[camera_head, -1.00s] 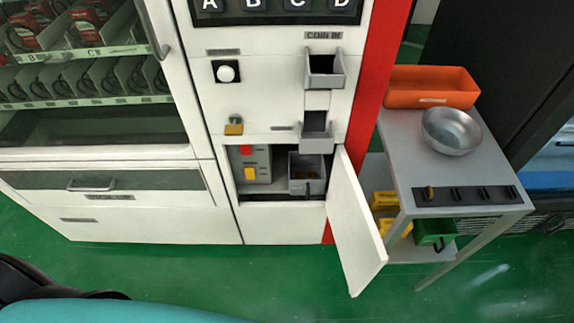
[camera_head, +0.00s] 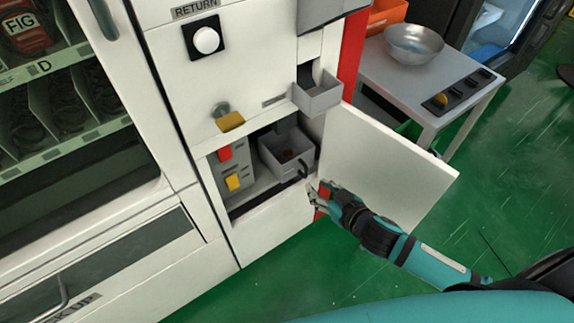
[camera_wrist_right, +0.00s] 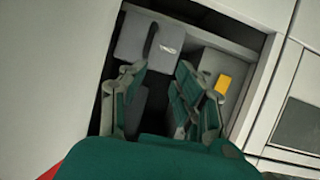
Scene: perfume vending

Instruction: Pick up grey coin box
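The grey coin box (camera_head: 284,152) sits inside the open lower compartment of the vending machine, right of a grey unit with a red and a yellow switch. It is open-topped, holds some brownish coins, and has a dark handle on its front. My right gripper (camera_head: 316,190) is just outside the compartment opening, in front of and slightly below the handle, apart from the box. In the right wrist view, its fingers (camera_wrist_right: 158,100) are spread with nothing between them, and the box (camera_wrist_right: 131,40) appears beyond them. My left gripper is not in view.
The open white door (camera_head: 385,165) stands to the right of the compartment, close to my right arm. The switch unit (camera_head: 232,172) is close beside the box. A grey coin tray (camera_head: 318,97) projects above. A side table (camera_head: 420,83) with a metal bowl (camera_head: 414,42) stands behind the door.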

